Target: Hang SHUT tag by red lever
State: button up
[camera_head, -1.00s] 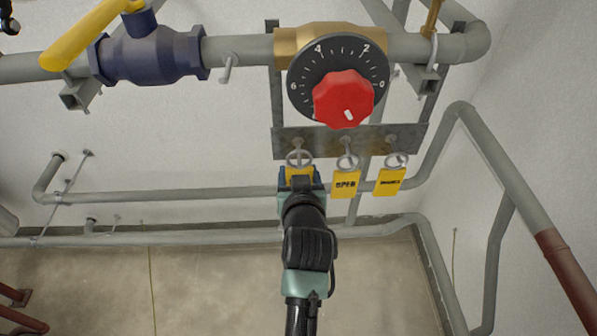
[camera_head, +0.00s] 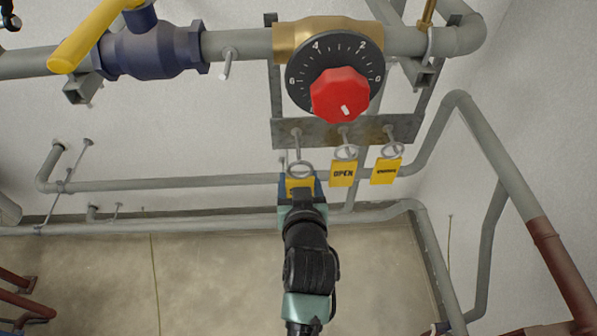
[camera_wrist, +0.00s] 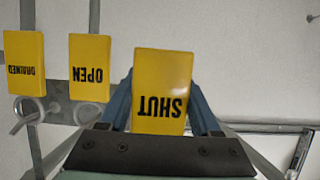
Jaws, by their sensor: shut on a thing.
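The yellow SHUT tag (camera_wrist: 162,82) is between the blue fingers of my gripper (camera_wrist: 163,105) in the wrist view, its lettering upside down. In the head view the tag (camera_head: 299,187) sits at the tip of my gripper (camera_head: 300,190), with its metal ring (camera_head: 301,169) above it. The ring shows below and nearer than the left peg (camera_head: 296,133) of the grey plate; it looks off the peg, but depth is hard to judge. No red lever is clearly in view; the red part is a round knob (camera_head: 340,95) on a black dial.
The OPEN tag (camera_head: 343,174) and DRAINED tag (camera_head: 385,172) hang by rings from the other pegs of the plate (camera_head: 365,130). A blue valve with a yellow lever (camera_head: 92,35) is upper left. Grey pipes (camera_head: 190,184) run along the wall. Red pipework (camera_head: 22,302) shows lower left.

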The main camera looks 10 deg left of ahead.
jog(key=shift+s+d+r+p, duration=0.1)
jog(key=shift+s+d+p, duration=0.1)
jog(key=shift+s, duration=0.6)
jog(key=shift+s+d+p, duration=0.2)
jog(key=shift+s, duration=0.55)
